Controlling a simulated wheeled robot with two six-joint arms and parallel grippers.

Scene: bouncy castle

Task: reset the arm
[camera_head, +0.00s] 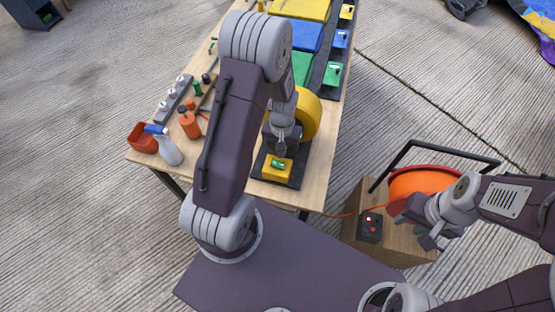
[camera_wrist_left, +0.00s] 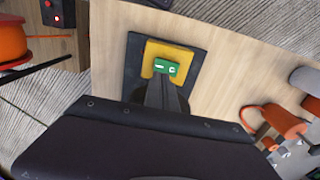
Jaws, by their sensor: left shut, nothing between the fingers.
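My left arm reaches over the wooden table in the head view. Its gripper (camera_head: 281,145) points down just behind a yellow block with a green switch (camera_head: 277,164) on a dark plate. In the left wrist view the shut fingers (camera_wrist_left: 163,90) end close to the green switch (camera_wrist_left: 166,68); I cannot tell whether they touch it. Nothing is between the fingers. My right gripper (camera_head: 428,234) is at the right, in front of an orange cable reel (camera_head: 415,184); its fingers look spread apart.
A yellow roll (camera_head: 308,114) is beside my left gripper. A control box (camera_head: 369,227) with a red light sits on a wooden crate by the reel.

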